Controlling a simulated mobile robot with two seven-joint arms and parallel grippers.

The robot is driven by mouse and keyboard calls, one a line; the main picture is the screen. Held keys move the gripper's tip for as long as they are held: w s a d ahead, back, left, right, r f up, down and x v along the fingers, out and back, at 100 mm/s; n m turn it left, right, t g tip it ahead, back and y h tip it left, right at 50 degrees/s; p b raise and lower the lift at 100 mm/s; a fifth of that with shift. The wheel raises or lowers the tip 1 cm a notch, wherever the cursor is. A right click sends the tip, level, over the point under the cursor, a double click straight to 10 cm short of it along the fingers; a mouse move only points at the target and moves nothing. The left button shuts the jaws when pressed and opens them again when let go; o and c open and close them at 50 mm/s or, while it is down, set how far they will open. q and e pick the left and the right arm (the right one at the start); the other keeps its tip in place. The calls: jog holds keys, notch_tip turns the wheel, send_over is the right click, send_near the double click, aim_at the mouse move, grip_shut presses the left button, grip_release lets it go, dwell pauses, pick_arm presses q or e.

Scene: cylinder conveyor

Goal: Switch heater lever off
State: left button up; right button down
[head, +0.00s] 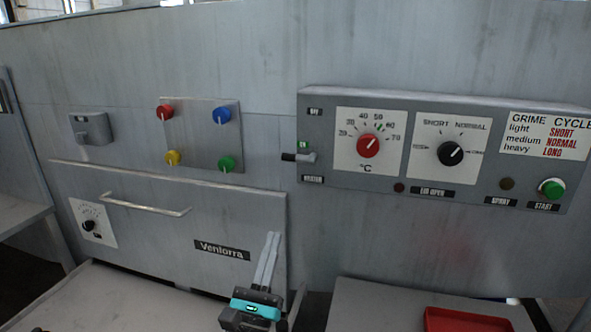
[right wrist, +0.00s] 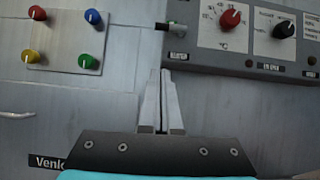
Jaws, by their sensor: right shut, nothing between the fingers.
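The heater lever (head: 299,157) is on the left edge of the grey control panel (head: 400,195). Its black handle points left, level with a small green label and below the OFF label (head: 314,111). The HEATER label (head: 313,179) is just beneath it. My right gripper (head: 272,237) is shut and empty, below and left of the lever, apart from it. In the right wrist view the shut fingertips (right wrist: 161,72) point up toward the lever (right wrist: 168,27), with a gap between them. My left gripper is not in view.
The panel also holds a red temperature knob (head: 368,145), a black knob (head: 450,153) and a green start button (head: 551,188). Left is a plate with several coloured knobs (head: 201,135) above a drawer handle (head: 145,205). A red tray (head: 465,320) is low at right.

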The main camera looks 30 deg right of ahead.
jog(key=p, duration=0.4)
send_near(297, 158)
jog(key=shift+w+d+r, duration=0.9)
jog(key=shift+w+d, duration=1.1)
jog(key=shift+w, duration=0.65)
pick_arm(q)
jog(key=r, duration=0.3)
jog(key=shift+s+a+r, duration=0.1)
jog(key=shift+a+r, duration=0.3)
pick_arm(e)
jog(key=shift+m, duration=0.3)
pick_arm(q)
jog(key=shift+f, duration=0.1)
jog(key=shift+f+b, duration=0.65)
jog(key=shift+b, duration=0.2)
pick_arm(e)
jog(key=shift+w+a+r+m+g+h, duration=0.1)
jog(key=shift+m+g+h, duration=0.3)
jog(key=shift+m+g, duration=0.15)
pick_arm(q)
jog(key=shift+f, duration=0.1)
